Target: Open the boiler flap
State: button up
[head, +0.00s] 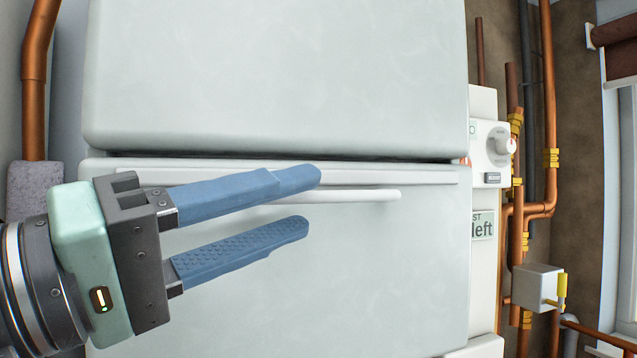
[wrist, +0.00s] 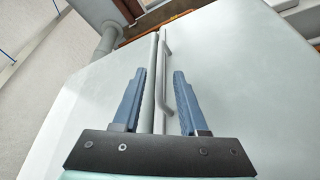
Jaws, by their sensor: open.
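The boiler flap (head: 390,270) appears to be the pale lower panel in the head view, lying flush below the upper casing. A white bar handle (head: 370,196) runs across near its top edge, partly hidden behind my fingers. My gripper (head: 313,202) comes in from the left with its blue fingers apart, one above and one below the handle's line. In the wrist view, the handle (wrist: 164,65) runs lengthwise between the open fingers of my gripper (wrist: 160,74). No contact shows; how far the fingertips are from the panel is hard to tell.
Copper pipes (head: 548,100) and a small box with a yellow lever (head: 538,286) are farther right. Another copper pipe (head: 37,80) stands at the left.

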aim_at(306, 201)
jog(key=shift+x, duration=1.9)
grip_shut()
